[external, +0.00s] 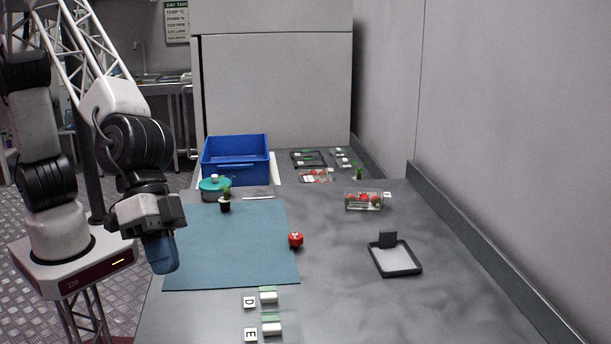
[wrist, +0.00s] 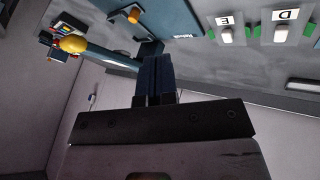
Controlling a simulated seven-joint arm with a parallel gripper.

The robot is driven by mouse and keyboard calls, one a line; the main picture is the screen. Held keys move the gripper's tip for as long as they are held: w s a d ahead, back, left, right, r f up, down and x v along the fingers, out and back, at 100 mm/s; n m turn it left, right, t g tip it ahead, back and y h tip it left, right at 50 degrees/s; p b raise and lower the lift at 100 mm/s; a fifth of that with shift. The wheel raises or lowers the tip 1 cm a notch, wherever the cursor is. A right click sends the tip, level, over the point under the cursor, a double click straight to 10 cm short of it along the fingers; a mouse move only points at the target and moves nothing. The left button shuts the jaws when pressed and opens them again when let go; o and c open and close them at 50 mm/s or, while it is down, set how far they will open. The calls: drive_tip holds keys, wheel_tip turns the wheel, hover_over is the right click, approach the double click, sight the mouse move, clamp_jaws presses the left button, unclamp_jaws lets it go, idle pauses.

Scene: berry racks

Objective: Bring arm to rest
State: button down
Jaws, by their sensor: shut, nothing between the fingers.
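My gripper (external: 162,262) hangs at the left in the external view, over the left edge of the teal mat (external: 245,260). Its blue-grey fingers are together and hold nothing. In the wrist view the shut fingers (wrist: 157,72) point up the picture. My arm is folded close to its base, with the wrist out in front of it.
A red item (external: 296,240) sits at the mat's right edge. A blue bin (external: 235,160), a clear box of red berries (external: 364,201) and a black tray (external: 395,258) stand on the grey counter. Labels D (external: 249,302) and E (external: 250,335) lie at the front.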

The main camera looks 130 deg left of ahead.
drive_tip(key=s+a+r+m+g, duration=0.1)
drive_tip(key=s+a+r, duration=0.25)
drive_tip(key=s, duration=0.85)
drive_tip(key=s+a+r+m+g+y, duration=0.15)
drive_tip(key=s+r, duration=0.25)
drive_tip(key=s, duration=0.8)
drive_tip(key=s+a+r+m, duration=0.1)
drive_tip(key=s+a+r, duration=0.25)
drive_tip(key=s, duration=0.85)
drive_tip(key=s+a+f+m+g+y, duration=0.1)
drive_tip(key=s, duration=1.2)
drive_tip(key=shift+s+a+f, duration=0.25)
drive_tip(key=shift+s, duration=0.15)
